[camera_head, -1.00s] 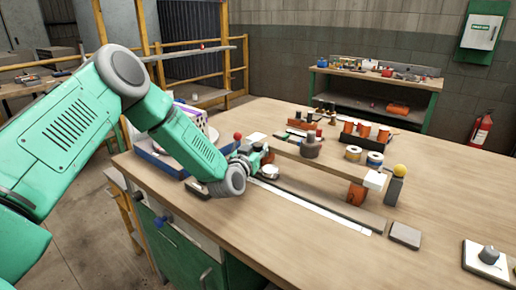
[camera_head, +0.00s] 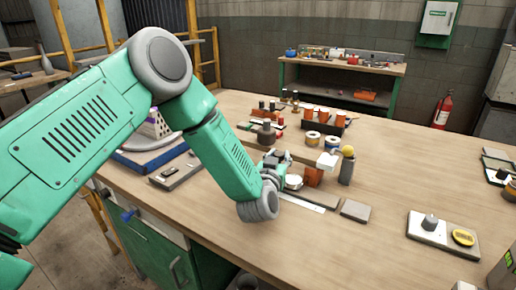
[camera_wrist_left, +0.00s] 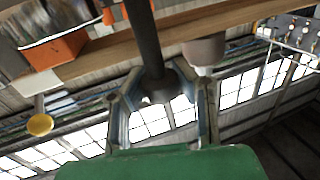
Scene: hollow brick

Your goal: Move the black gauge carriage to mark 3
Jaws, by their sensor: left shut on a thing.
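The black gauge carriage (camera_head: 274,158) shows in the head view as a small dark shape at my left gripper (camera_head: 277,168), partly hidden by it. In the left wrist view, the fingers of my left gripper (camera_wrist_left: 160,97) stand on both sides of a dark upright post (camera_wrist_left: 144,40) and are shut on it. The white scale strip (camera_head: 303,203) lies on the bench below the gripper, its left part hidden by my arm. Its marks are too small to read. A round pale dial (camera_head: 293,182) sits just right of the gripper. My right gripper is not in view.
An orange block (camera_head: 314,176) under a white block (camera_head: 327,160) stands close right of the gripper, with a yellow-topped post (camera_head: 347,168) beyond it. Tape rolls (camera_head: 312,138) and orange cups stand behind.

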